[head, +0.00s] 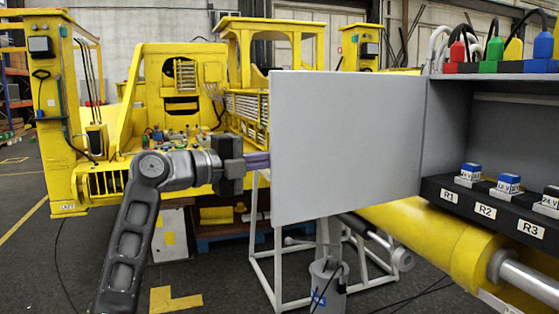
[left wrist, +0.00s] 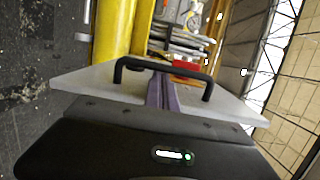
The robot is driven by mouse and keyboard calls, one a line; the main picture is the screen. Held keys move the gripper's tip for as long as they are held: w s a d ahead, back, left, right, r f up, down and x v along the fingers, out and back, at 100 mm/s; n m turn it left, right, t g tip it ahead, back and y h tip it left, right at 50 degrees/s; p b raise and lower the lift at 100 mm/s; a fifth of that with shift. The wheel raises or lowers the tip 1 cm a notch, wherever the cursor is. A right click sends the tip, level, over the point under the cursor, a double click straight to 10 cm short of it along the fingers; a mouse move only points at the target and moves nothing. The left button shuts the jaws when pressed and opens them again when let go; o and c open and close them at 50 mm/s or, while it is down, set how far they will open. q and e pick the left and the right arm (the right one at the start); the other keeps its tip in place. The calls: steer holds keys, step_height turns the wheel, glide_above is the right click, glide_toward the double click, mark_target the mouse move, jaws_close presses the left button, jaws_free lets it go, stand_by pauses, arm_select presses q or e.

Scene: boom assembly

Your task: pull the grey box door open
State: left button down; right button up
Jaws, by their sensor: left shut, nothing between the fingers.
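The grey box door (head: 345,145) stands swung out, its flat face toward the head camera, and the box's inside shows to its right. The grey box (head: 448,125) is at the right of the head view. My left gripper (head: 257,160) is at the door's left edge, its fingertips partly hidden there. In the left wrist view, my purple-grey left fingers (left wrist: 161,92) lie together, shut and empty, reaching over the door panel (left wrist: 85,82) to its black bar handle (left wrist: 165,66). I cannot tell whether they touch the handle. My right gripper is not in view.
Inside the box is a black strip with blue and white blocks (head: 508,183) labelled R1, R2, R3. Coloured connectors (head: 495,48) with cables stand on its top. A yellow cylinder (head: 430,235) and a white frame (head: 262,262) are below the door. Yellow machinery (head: 150,90) stands behind.

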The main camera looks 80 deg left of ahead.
arm_select(q)
steer(key=v, duration=0.7)
steer(key=shift+s+b, duration=0.3)
steer(key=shift+s, duration=0.15)
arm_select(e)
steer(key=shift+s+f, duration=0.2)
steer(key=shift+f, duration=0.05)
arm_select(q)
steer(key=shift+a, duration=0.15)
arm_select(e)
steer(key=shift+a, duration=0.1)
